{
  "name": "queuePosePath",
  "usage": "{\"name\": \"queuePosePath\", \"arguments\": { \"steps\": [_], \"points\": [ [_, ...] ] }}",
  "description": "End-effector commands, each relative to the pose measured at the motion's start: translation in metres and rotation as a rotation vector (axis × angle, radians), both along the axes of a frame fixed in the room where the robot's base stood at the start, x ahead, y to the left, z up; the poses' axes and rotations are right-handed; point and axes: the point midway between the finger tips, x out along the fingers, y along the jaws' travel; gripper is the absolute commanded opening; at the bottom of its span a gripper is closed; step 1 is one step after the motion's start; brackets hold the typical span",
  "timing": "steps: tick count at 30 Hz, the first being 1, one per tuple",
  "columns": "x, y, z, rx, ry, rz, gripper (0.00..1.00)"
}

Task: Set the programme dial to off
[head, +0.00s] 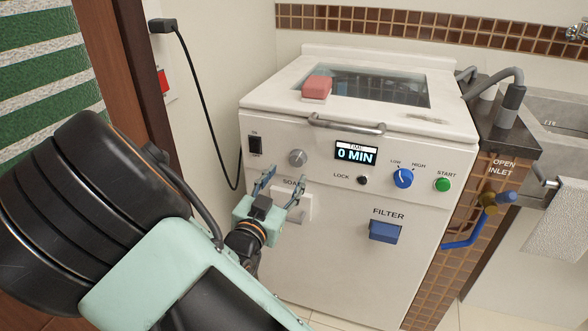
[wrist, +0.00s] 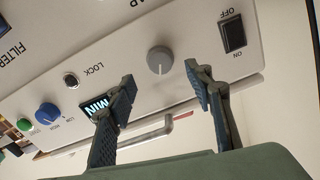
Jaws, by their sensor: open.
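A grey round dial (head: 297,157) is on the white machine's front panel, between the power switch and the display. It carries no label that I can read. In the wrist view the grey dial (wrist: 159,60) lies just beyond my fingertips, and a faint light mark shows on its face. A blue knob (head: 403,177) marked LOW and HIGH is farther right, beside the display (head: 356,154), which reads 0 MIN. My gripper (head: 285,181) is open and empty just below and in front of the grey dial. In the wrist view my gripper (wrist: 160,77) has its fingers spread, apart from the dial.
A black on/off switch (head: 255,145) is left of the dial. A lock button (head: 361,180), a green start button (head: 442,184) and a blue filter handle (head: 385,231) are to the right. The lid handle (head: 346,125) juts out above. A red block (head: 317,87) lies on the lid.

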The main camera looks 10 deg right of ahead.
Motion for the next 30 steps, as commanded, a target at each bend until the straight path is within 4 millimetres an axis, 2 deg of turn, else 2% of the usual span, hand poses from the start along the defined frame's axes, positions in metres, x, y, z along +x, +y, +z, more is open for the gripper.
{"name": "queuePosePath", "arguments": {
  "steps": [3, 9, 15, 22, 23, 30],
  "points": [
    [0.021, -0.014, -0.003, 0.000, -0.002, -0.004, 0.48],
    [0.047, -0.028, -0.002, 0.000, -0.001, -0.002, 0.48],
    [0.057, -0.033, -0.001, 0.001, 0.001, -0.001, 0.48],
    [0.058, -0.034, 0.000, 0.000, 0.001, 0.000, 0.48],
    [0.057, -0.033, 0.000, 0.000, 0.001, 0.000, 0.47],
    [0.057, -0.033, 0.000, 0.000, 0.001, 0.000, 0.20]
  ]
}}
